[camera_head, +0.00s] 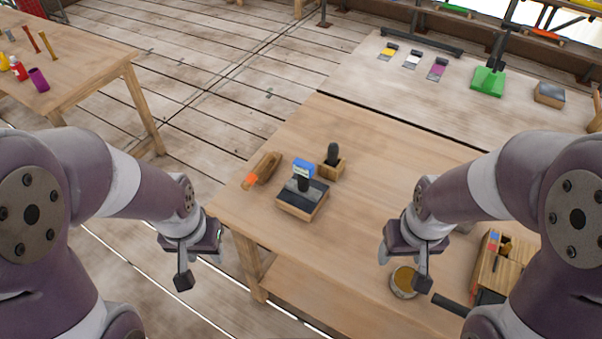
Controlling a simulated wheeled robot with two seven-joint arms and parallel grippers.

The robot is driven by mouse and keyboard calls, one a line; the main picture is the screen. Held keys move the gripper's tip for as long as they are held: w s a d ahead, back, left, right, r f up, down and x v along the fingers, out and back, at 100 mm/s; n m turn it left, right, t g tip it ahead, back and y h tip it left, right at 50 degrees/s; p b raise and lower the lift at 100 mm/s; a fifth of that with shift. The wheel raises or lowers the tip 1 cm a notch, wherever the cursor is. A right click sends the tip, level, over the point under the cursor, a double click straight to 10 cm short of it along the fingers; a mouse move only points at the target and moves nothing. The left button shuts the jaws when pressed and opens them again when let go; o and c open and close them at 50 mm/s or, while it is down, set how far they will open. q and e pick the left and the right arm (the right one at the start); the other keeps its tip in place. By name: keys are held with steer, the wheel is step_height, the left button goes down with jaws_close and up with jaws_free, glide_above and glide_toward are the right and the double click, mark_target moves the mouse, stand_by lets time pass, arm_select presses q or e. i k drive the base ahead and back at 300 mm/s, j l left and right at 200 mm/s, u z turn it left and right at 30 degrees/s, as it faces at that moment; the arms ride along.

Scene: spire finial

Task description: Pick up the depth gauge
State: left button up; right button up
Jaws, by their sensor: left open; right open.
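I cannot tell for sure which thing is the depth gauge. A small tool with a blue top and a pale label (303,168) stands by a wooden block with a dark top (302,199) in the middle of the workbench. A dark-handled item (333,154) stands upright in a small wooden holder just behind it. My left gripper (200,258) is open and empty, beyond the bench's left edge. My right gripper (403,268) is open and empty above the bench's front right part, away from these items.
An orange-tipped wooden piece (262,170) lies near the workbench's (390,150) left edge. A round tin (403,282) is below my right gripper, with a wooden caddy (503,262) to its right. A green block (488,81) stands further back.

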mark_target(305, 171)
steer(key=i+l+z, duration=0.15)
steer(key=i+l, duration=0.2)
steer(key=i+l+z, duration=0.1)
steer(key=i+l, duration=0.2)
steer(key=i, duration=0.25)
